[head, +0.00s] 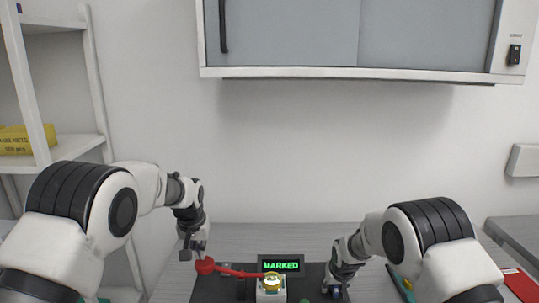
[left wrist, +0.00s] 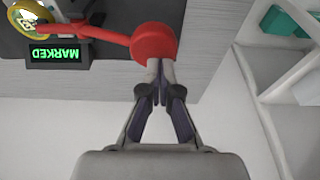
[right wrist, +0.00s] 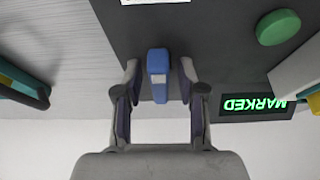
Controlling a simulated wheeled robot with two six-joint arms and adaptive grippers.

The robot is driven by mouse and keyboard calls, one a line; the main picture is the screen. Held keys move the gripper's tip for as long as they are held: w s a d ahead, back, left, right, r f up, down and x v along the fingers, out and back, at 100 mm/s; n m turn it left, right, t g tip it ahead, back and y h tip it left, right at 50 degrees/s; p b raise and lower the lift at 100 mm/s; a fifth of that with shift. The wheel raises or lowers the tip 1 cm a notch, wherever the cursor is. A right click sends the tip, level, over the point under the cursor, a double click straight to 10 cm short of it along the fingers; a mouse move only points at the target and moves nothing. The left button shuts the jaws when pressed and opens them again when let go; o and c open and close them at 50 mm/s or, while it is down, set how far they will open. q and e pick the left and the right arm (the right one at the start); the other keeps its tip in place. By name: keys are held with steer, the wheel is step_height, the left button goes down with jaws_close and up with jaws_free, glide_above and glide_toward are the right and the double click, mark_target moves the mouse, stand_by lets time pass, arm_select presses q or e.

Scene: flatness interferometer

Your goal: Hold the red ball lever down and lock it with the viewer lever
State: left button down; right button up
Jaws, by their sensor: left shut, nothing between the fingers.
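The red ball (head: 205,266) is at the left end of a red lever arm (head: 236,273) that runs to a brass-topped white block (head: 271,284). My left gripper (head: 194,250) is shut and empty, its tips at the ball; in the left wrist view the closed fingertips (left wrist: 158,72) overlap the edge of the red ball (left wrist: 154,42). I cannot tell whether they press on it. A blue handle (right wrist: 158,66), perhaps the viewer lever, stands between the open fingers of my right gripper (right wrist: 158,78), with a gap on each side.
A display reading "MARKED" (head: 281,264) stands on the dark base plate (head: 212,289). A green round button (right wrist: 278,27) is on the plate near the display. Teal and yellow tools (head: 400,284) and a red booklet (head: 521,285) lie to the right. A grey cabinet (head: 290,32) hangs above.

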mark_target(200, 272)
arm_select(q)
steer(key=shift+f, duration=0.1)
steer(key=shift+s+a+f, duration=0.1)
steer(key=shift+a+f, duration=0.1)
steer(key=shift+f, duration=1.65)
steer(key=shift+a+f, duration=0.2)
steer(key=shift+f, duration=1.6)
arm_select(e)
steer(key=c, duration=0.6)
steer(key=n+y, duration=0.1)
steer(key=n, duration=0.3)
steer(key=shift+n+y, duration=0.4)
